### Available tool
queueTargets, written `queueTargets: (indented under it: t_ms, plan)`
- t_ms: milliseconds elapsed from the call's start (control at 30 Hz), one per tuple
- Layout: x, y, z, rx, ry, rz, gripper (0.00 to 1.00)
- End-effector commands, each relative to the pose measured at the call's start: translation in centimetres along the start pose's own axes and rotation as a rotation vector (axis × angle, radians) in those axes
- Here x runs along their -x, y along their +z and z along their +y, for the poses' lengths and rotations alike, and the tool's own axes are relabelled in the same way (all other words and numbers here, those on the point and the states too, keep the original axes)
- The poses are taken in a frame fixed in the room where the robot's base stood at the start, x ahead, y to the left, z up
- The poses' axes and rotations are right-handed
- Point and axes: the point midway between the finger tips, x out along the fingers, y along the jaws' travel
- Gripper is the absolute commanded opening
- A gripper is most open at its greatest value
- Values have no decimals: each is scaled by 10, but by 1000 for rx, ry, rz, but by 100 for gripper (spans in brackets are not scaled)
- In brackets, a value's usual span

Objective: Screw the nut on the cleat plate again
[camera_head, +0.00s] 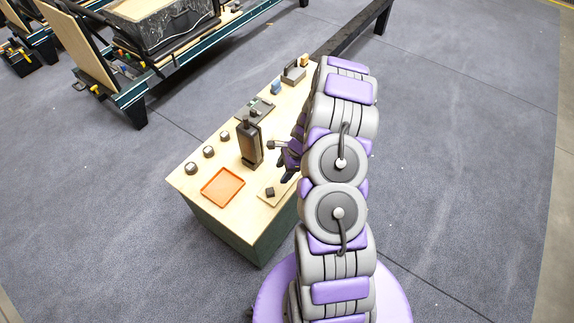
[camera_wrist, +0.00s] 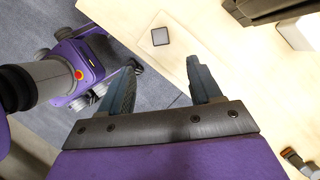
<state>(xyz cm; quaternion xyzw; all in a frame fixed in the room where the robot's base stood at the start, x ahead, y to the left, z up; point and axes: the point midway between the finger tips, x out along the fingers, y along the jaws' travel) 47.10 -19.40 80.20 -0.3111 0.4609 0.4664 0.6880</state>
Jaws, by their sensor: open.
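A thin light-wood plate (camera_head: 284,191) lies on the near end of the bench, with a small dark square block (camera_head: 270,192) on it. This looks like the cleat plate, though I cannot be sure. In the wrist view the dark square block (camera_wrist: 160,37) shows on the pale plate (camera_wrist: 178,28), just beyond my fingertips. My gripper (camera_wrist: 161,64) is open, with nothing between its fingers. In the head view my gripper (camera_head: 284,152) is over the bench's right side, partly hidden by my arm. I cannot make out a nut for certain.
Reformers (camera_head: 128,84) stand behind; grey floor is open around.

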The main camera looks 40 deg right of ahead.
Motion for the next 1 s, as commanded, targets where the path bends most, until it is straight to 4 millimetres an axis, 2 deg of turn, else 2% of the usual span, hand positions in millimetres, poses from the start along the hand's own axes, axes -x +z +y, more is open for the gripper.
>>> queueTargets:
  t_ms: [33,600,800,1000]
  plan:
    - [-12,0,1,1,4,-1,64]
    - [-111,-1,0,3,1,1,64]
    - [-129,0,0,3,1,-1,64]
    - [-134,-1,0,3,0,-1,64]
